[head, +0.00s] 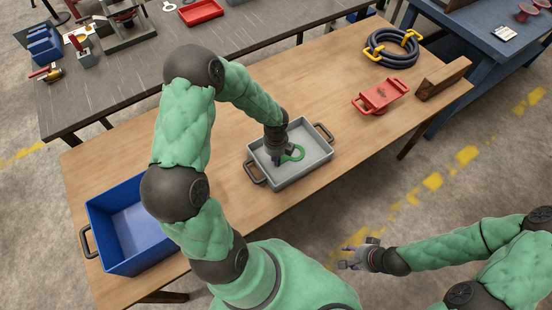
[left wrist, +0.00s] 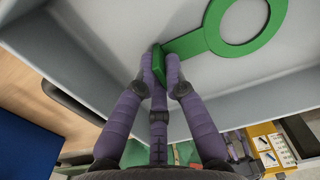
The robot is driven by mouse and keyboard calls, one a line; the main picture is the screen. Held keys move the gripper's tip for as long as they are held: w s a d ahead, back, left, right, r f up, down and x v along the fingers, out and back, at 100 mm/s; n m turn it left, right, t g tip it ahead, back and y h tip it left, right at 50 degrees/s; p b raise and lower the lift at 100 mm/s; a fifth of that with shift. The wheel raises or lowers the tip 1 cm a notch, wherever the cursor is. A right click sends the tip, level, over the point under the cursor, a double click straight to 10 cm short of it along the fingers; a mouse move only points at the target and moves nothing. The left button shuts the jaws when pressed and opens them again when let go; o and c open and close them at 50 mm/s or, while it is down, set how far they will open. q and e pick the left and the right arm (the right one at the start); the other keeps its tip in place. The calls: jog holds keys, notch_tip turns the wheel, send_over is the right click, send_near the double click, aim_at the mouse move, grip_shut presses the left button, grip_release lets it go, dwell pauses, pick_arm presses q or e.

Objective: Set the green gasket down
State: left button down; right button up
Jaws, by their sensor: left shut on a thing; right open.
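The green gasket (head: 294,153) is a flat ring with a handle-like tab. It is inside the grey tray (head: 315,165), which stands on the wooden table. In the left wrist view the gasket (left wrist: 188,42) lies close over the tray floor (left wrist: 90,30); I cannot tell whether it touches. My left gripper (head: 282,157) is inside the tray, shut on the tab's end block; its fingers show in the left wrist view (left wrist: 160,72). My right gripper (head: 343,258) is open and empty, off the front edge of the table.
A blue bin (head: 97,213) stands at the table's left end. A red flanged piece (head: 380,95), a wooden block (head: 443,79) and a dark coiled hose (head: 392,48) with yellow clips lie at the right. Table right of the tray is bare.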

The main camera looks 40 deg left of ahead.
pick_arm(q)
jog(key=shift+f, duration=0.1)
jog(key=c, duration=1.3)
grip_release()
notch_tip(320, 180, up, 12)
jog(key=p, duration=0.4)
jog(key=shift+r, duration=0.2)
